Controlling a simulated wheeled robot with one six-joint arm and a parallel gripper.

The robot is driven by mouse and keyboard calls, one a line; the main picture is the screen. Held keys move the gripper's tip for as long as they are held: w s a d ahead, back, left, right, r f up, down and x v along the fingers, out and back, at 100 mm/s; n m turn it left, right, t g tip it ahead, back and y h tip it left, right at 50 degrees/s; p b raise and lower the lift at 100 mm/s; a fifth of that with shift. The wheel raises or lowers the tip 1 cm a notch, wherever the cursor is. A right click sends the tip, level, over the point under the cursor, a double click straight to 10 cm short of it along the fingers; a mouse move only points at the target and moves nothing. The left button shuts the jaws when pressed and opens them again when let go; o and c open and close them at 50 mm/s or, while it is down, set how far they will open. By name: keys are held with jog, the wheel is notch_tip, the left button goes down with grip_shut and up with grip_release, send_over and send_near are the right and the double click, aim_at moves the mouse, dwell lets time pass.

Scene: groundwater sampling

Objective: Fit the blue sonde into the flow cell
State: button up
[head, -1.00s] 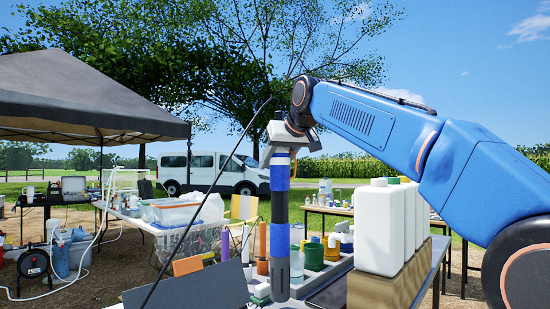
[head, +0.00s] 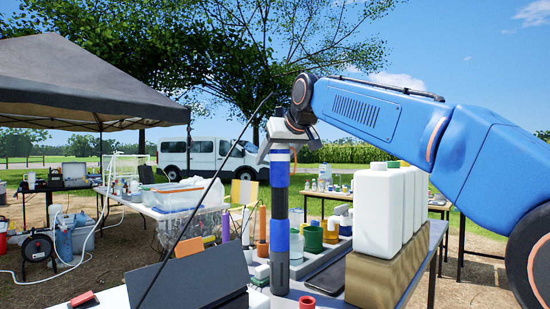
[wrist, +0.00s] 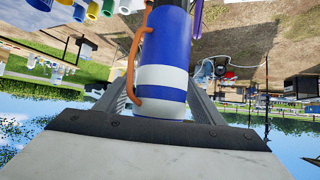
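The blue sonde (head: 279,205), a long upright cylinder with white bands and dark grey sections, hangs from my gripper (head: 281,148). In the wrist view the sonde (wrist: 165,50) sits between the two fingers of my gripper (wrist: 160,105), which are shut on its top end. An orange-brown loop runs along its side. Its lower end is in front of the near table's items, seemingly clear of them. I cannot make out the flow cell for sure; a pale, clear-looking cylinder (head: 297,219) stands partly hidden behind the sonde.
Tall white bottles (head: 379,215) stand on a brown box (head: 375,280) just right of the sonde. A dark panel (head: 187,277) is at left. Green and yellow containers (head: 313,239) stand behind. A thin dark rod or cable crosses the view diagonally.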

jog(key=shift+r, duration=0.1)
jog(key=shift+s+d+r, duration=0.1)
jog(key=shift+s+r, duration=0.1)
jog(key=v, duration=1.1)
jog(key=shift+s+d, duration=0.15)
jog(key=shift+r, duration=0.1)
